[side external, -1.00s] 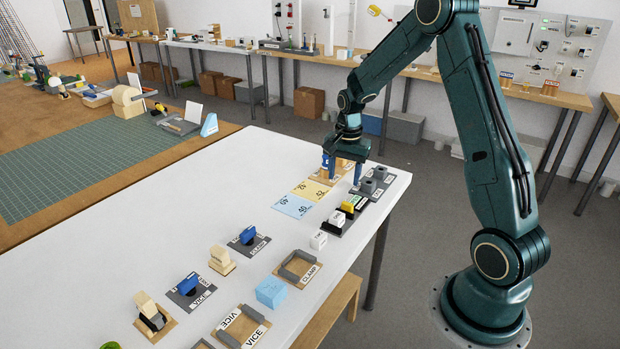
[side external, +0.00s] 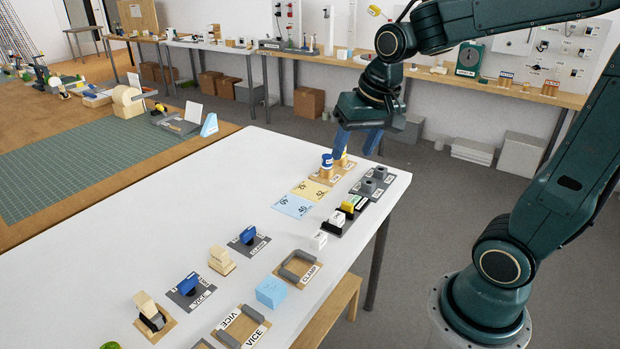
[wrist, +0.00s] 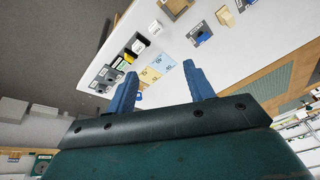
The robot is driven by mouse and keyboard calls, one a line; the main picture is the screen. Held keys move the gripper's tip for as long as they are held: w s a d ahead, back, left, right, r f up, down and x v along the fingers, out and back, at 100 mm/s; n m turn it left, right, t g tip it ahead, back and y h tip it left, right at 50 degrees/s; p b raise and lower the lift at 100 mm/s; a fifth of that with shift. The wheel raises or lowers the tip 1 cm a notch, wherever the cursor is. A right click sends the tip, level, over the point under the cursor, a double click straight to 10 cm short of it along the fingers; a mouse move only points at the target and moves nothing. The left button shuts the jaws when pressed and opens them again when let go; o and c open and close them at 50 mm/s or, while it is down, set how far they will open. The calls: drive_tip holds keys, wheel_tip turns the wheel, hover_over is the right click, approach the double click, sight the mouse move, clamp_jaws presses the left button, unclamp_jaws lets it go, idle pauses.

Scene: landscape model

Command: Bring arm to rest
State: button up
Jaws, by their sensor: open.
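My gripper (side external: 358,142) is open and empty, raised above the far right corner of the white table (side external: 200,210). Its two blue fingers also show in the wrist view (wrist: 163,88), spread apart with nothing between them. Below it in the side view, a wooden board (side external: 333,178) holds a blue-and-white cylinder (side external: 327,162) and a yellow piece (side external: 341,159). The fingers look clear of both pieces.
Beside the board are a grey block holder (side external: 373,183), a dark rack (side external: 350,206) with white and yellow blocks, and yellow (side external: 311,190) and light blue (side external: 293,206) number cards. Vice and clamp fixtures stand nearer. Open floor (side external: 440,240) lies right of the table.

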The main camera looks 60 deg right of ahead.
drive_tip(key=s+a+r+n+t, duration=0.2)
drive_tip(key=s+a+n, duration=0.4)
drive_tip(key=s, duration=0.5)
drive_tip(key=shift+s+y, duration=0.25)
drive_tip(key=shift+y, duration=0.15)
idle(0.4)
